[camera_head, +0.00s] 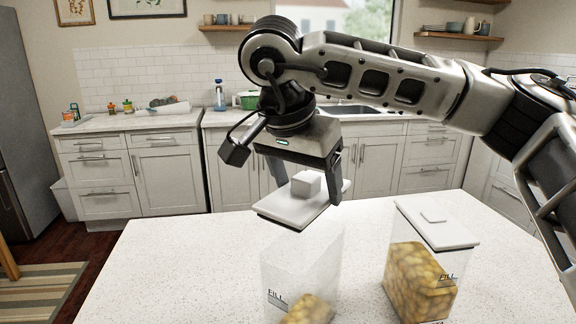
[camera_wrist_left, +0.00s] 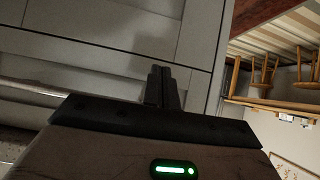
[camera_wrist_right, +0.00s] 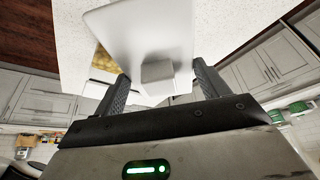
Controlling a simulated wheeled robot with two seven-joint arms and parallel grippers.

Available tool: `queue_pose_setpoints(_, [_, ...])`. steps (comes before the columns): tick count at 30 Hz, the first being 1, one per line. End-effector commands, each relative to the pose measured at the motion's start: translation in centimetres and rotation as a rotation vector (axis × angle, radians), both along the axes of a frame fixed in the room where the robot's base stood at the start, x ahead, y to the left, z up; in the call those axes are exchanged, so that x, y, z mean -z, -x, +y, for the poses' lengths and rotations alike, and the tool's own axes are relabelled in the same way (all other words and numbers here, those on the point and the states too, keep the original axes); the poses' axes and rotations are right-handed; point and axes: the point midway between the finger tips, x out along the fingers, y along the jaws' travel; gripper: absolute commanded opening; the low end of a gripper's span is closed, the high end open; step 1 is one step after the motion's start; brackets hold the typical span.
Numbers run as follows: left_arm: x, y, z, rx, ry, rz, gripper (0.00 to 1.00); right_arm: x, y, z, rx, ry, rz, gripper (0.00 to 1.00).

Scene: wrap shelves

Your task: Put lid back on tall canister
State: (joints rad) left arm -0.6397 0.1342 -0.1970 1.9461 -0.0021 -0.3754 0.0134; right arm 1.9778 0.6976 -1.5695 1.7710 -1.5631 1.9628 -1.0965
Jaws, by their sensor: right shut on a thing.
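A clear tall canister (camera_head: 300,262) stands without a lid on the counter, with a low fill of yellow-brown contents. My right gripper (camera_head: 307,184) is shut on the white square lid (camera_head: 282,207) by its block-shaped knob and holds it above this canister, apart from its rim. The lid looks slightly tilted in the head view. The lid (camera_wrist_right: 140,30) and its knob also show between the fingers of the right gripper (camera_wrist_right: 158,80) in the right wrist view. My left gripper (camera_wrist_left: 164,85) shows only in the left wrist view, its fingers together and empty before a pale panelled surface.
A second clear canister (camera_head: 420,280) with a white lid on it and much yellow-brown content stands to the right. The speckled white counter (camera_head: 170,270) is bare on the left. Wooden stools (camera_wrist_left: 265,72) show in the left wrist view.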

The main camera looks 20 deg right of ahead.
Motion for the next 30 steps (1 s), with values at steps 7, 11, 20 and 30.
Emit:
queue_pose_setpoints(7, [1.4,0.7,-0.1,0.002,0.002,0.020,0.00,1.2,0.0,0.0,0.000,0.000,-0.001,0.50])
queue_pose_setpoints(11, [1.9,0.7,-0.4,0.005,0.008,0.016,0.00,2.4,0.0,0.0,0.001,-0.001,-0.001,0.50])
queue_pose_setpoints(20, [2.3,0.1,-0.9,0.014,0.019,-0.002,0.00,5.1,0.0,0.0,0.000,0.000,-0.001,0.50])
queue_pose_setpoints(30, [2.0,0.1,-0.9,0.019,0.021,-0.009,0.00,5.7,0.0,0.0,0.000,0.000,-0.001,0.50])
